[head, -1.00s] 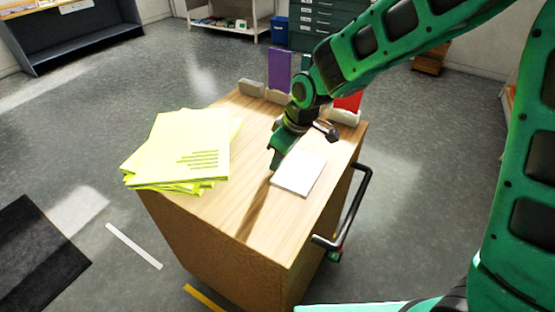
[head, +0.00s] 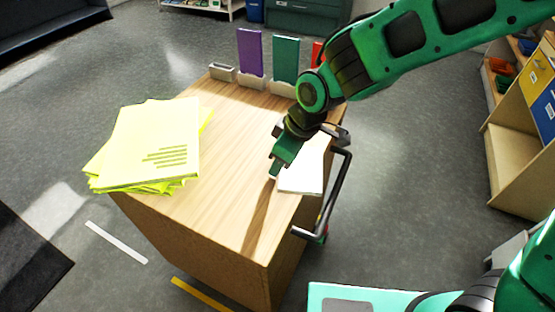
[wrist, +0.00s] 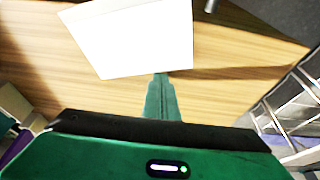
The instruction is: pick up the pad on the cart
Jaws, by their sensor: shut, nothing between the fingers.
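The white pad (head: 305,178) lies flat on the right side of the wooden cart top (head: 225,215). My gripper (head: 273,173) points down at the pad's left edge in the head view. The arm's end hides the pad's far part there. In the wrist view the pad (wrist: 135,38) fills the upper middle, and the shut, empty fingers (wrist: 160,78) reach its near edge. Whether the fingertips touch the pad or hover just above, I cannot tell.
A stack of yellow-green papers (head: 150,145) lies on the cart's left side. Purple (head: 250,53), green (head: 285,58) and red (head: 318,54) upright panels stand along the back. A black handle (head: 338,195) sticks out at the right. Bare wood lies between papers and pad.

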